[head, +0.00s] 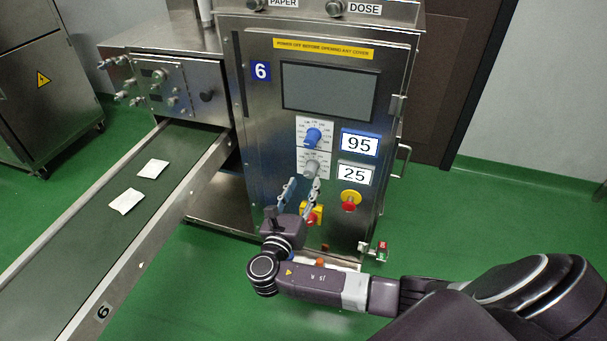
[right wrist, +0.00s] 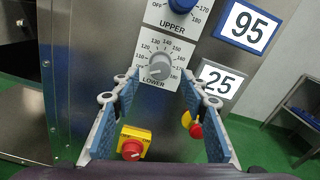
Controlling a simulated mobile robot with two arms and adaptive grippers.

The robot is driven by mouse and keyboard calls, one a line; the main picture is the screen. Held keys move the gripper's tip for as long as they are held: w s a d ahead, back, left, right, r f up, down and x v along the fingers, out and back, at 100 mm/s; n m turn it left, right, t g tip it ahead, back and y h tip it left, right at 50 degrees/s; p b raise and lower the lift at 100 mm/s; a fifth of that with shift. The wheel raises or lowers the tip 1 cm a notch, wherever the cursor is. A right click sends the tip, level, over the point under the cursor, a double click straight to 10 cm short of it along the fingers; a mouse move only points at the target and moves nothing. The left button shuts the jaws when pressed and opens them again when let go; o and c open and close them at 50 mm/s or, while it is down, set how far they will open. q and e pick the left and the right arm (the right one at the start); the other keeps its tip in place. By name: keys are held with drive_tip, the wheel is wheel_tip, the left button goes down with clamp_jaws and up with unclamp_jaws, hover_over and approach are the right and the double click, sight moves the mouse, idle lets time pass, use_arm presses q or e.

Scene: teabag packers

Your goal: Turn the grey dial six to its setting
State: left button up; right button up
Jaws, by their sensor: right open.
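The grey dial (head: 311,168) sits on the steel front of machine 6, below the blue dial (head: 313,137). In the right wrist view the grey dial (right wrist: 160,67) is on a white scale plate marked LOWER; its exact pointer reading is too small to tell. A plate reading 25 (head: 355,174) is beside it. My right gripper (head: 303,187) is open in front of the panel, just below the dial in the head view. In the right wrist view its fingers (right wrist: 160,76) spread to either side of the dial, apparently not touching it. My left gripper is not in view.
A plate reading 95 (head: 360,144) is beside the blue dial. A red-and-yellow stop button (head: 350,201) and a red switch on a yellow plate (head: 312,213) are lower on the panel. A conveyor (head: 95,205) carrying two white packets runs along the left.

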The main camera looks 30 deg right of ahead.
sight(309, 175)
drive_tip(key=b+x, duration=0.1)
drive_tip(key=x, duration=0.4)
drive_tip(key=shift+w+d, duration=0.1)
drive_tip(key=shift+d, duration=0.1)
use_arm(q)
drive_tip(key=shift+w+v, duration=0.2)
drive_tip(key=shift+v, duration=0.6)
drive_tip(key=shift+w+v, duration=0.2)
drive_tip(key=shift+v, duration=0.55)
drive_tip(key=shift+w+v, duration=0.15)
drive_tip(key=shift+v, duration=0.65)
use_arm(e)
drive_tip(key=shift+w+d, duration=0.35)
drive_tip(key=shift+d, duration=0.05)
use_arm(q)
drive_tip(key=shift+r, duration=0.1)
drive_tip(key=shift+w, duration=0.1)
use_arm(e)
clamp_jaws()
